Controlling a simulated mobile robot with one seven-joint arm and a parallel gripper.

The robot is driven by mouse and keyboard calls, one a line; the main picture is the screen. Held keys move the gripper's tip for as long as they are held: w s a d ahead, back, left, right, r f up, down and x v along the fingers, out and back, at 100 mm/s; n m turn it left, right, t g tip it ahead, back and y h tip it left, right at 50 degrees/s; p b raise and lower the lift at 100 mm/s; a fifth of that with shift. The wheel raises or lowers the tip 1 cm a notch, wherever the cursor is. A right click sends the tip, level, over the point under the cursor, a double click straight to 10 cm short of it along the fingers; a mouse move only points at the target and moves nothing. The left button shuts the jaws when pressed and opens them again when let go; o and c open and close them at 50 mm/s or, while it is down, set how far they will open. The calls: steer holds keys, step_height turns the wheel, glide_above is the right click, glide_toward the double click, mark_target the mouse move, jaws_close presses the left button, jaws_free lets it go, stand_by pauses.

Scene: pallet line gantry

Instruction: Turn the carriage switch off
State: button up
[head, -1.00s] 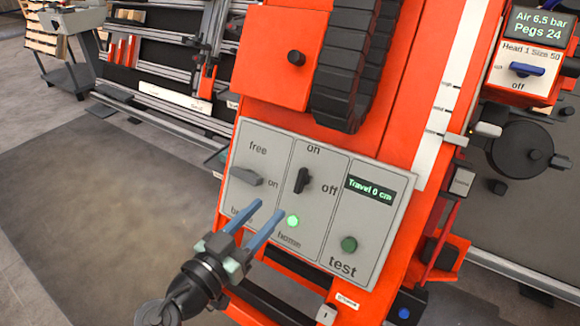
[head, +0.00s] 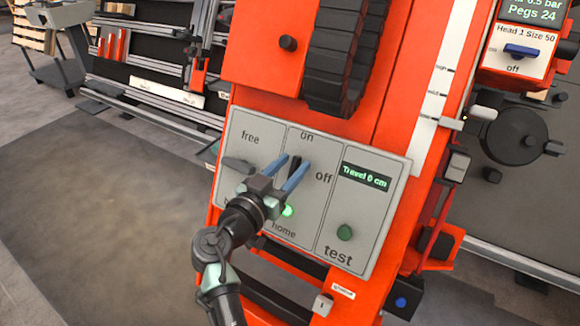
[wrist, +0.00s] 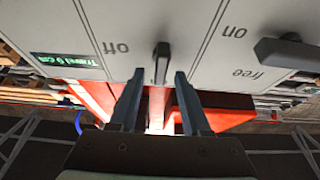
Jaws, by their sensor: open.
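The carriage switch is a small black lever (head: 295,168) in the middle section of a grey panel (head: 368,222). "On" is printed above it and "off" to its right. The lever stands upright, toward "on". My gripper (head: 291,164) is open, its two blue-grey fingers reaching toward the lever and partly covering it in the head view. In the wrist view, which shows the panel upside down, the lever (wrist: 162,62) lies between and just beyond the open fingertips (wrist: 159,73). I cannot tell whether a finger touches it.
A grey free/on lever (head: 238,165) sits left of the switch. A lit green home lamp (head: 287,210) is below it. A green test button (head: 344,233) and a display (head: 366,177) reading "Travel 0 cm" are on the right. A black cable chain (head: 333,60) hangs above.

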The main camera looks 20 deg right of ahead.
jaws_close()
